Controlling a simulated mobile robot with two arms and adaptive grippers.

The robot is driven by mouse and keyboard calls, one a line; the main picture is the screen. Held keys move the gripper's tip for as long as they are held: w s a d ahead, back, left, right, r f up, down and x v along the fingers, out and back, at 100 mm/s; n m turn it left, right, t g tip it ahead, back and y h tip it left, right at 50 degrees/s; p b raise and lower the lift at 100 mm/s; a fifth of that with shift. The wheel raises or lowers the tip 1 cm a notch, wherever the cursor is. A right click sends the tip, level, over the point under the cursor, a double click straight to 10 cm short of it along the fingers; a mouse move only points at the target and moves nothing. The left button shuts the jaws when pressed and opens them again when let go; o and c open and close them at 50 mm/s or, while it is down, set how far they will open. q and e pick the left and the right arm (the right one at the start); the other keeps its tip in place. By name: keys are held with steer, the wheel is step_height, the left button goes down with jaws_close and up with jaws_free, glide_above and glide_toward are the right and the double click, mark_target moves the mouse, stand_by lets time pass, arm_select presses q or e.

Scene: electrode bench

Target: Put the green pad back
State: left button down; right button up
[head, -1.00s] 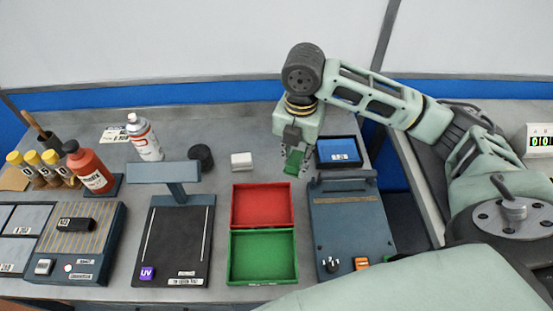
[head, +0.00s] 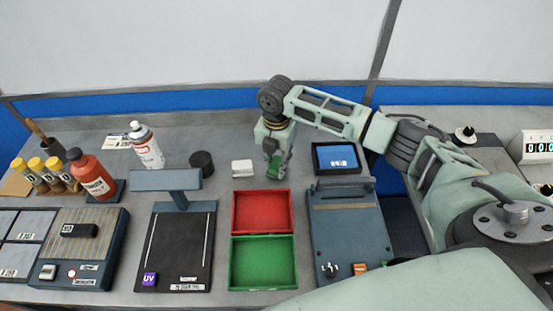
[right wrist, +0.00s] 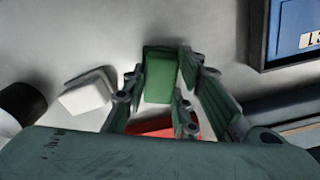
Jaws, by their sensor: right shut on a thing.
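My right gripper (head: 276,168) is shut on the green pad (right wrist: 160,76), a small green block between its fingers in the right wrist view. In the head view the gripper hangs just behind the red tray (head: 262,210), and the pad is mostly hidden by the fingers. I cannot tell whether the pad touches the bench. The green tray (head: 263,262) is in front of the red one; both look empty. A white block (head: 242,168) lies to the left of the gripper and also shows in the right wrist view (right wrist: 86,93). My left gripper is out of view.
A blue-screened device (head: 337,157) and a blue-grey plate unit (head: 348,225) stand to the right. A dark round puck (head: 202,163), a UV lamp stand (head: 166,180), a spray can (head: 147,148) and a red bottle (head: 92,178) are to the left.

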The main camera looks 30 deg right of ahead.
mark_target(276, 162)
steer(key=shift+f, duration=0.15)
steer(key=o, duration=1)
steer(key=shift+o, duration=0.2)
step_height(276, 162, up, 12)
steer(key=b, duration=0.1)
steer(key=shift+r, duration=0.2)
